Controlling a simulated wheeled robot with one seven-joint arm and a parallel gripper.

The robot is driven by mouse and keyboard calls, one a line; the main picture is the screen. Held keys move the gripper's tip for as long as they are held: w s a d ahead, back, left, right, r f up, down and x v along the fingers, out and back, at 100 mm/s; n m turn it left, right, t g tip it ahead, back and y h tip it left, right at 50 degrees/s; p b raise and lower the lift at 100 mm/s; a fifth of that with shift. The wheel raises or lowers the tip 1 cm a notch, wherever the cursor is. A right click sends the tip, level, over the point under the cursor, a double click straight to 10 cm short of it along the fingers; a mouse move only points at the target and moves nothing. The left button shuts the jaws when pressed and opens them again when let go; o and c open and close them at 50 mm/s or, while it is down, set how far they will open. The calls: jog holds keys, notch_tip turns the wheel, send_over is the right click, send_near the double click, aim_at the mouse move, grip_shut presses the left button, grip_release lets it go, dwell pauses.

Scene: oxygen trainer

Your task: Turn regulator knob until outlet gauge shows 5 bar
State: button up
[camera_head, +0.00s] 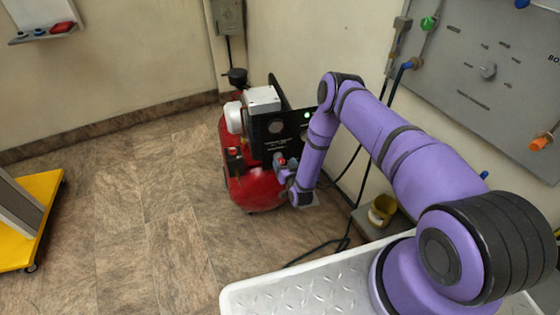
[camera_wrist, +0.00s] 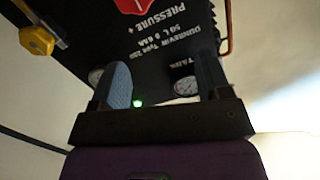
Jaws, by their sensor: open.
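The black panel (camera_head: 283,125) stands on a red compressor (camera_head: 258,190). In the wrist view the panel (camera_wrist: 160,55) appears upside down, with lettering "PRESSURE +" beside a red part (camera_wrist: 135,5), cut by the top edge. It may be the regulator knob; I cannot be sure. A gauge (camera_wrist: 187,86) marked "TANK" shows by the right finger. Another gauge (camera_wrist: 96,76) is partly hidden by the left finger. Its reading is not legible. My gripper (camera_wrist: 165,85) is open, fingers apart, facing the panel, with nothing visibly held. In the head view it is small beside the compressor.
A yellow handle (camera_wrist: 37,40) sticks out at the wrist view's upper left. A green light (camera_wrist: 137,103) glows between my fingers. A wall board (camera_head: 485,75), a yellow cup (camera_head: 382,210) and dark hoses lie right of the compressor. The floor (camera_head: 140,210) to its left is clear.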

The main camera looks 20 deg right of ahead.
aim_at(281, 162)
jog(key=s+f+h, duration=0.1)
jog(key=s+f, duration=0.4)
jog(key=f, duration=0.1)
jog(key=shift+m+t, duration=0.4)
jog(key=w, duration=1.1)
jog(key=shift+w+r, duration=0.1)
jog(key=shift+r, duration=0.1)
jog(key=c, duration=0.9)
